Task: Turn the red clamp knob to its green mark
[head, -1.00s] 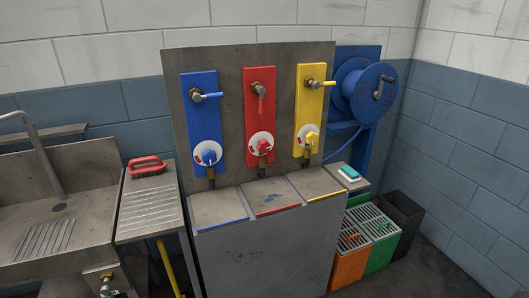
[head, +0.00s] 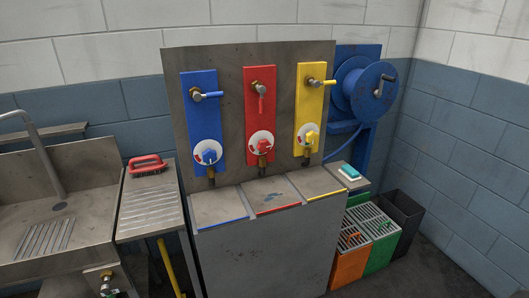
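The red knob (head: 263,146) sits on a round white dial low on the red panel (head: 259,108), in the middle of the grey backboard in the head view. Marks on its dial are too small to read, so I cannot tell where the green mark is or which way the knob points. A red lever (head: 261,103) hangs down from the valve above it. Neither of my grippers is in view.
A blue panel (head: 203,118) and a yellow panel (head: 309,105) with similar knobs flank the red one. A grey cabinet (head: 268,250) stands below. A blue hose reel (head: 366,88) is at right, a sink (head: 90,238) at left. Orange and green crates stand on the floor.

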